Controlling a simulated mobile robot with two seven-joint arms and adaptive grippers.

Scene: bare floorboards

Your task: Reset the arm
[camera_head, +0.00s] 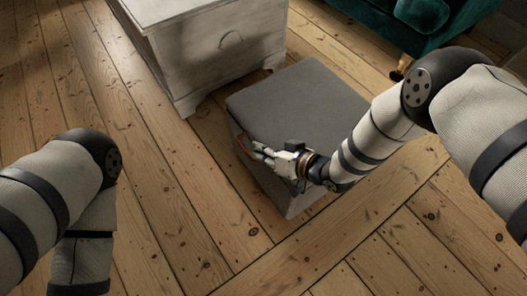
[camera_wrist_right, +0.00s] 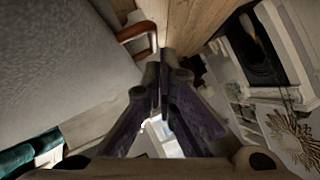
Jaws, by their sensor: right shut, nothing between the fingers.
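My right arm comes in from the right in the head view. Its gripper (camera_head: 262,152) is shut and empty at the left edge of a grey box-like block (camera_head: 290,95). In the right wrist view the two dark fingers (camera_wrist_right: 163,68) meet at their tips. A brown handle (camera_wrist_right: 137,38) on the block's side is just ahead of the fingertips; I cannot tell whether they touch it. It also shows beside the fingertips in the head view (camera_head: 243,146). My left arm is at the left of the head view, but its gripper is out of the picture.
A whitewashed wooden chest (camera_head: 215,50) stands behind the grey block. A green sofa (camera_head: 425,20) is at the top right. Bare floorboards (camera_head: 130,130) lie open to the left and in front. A fireplace (camera_wrist_right: 255,45) shows in the right wrist view.

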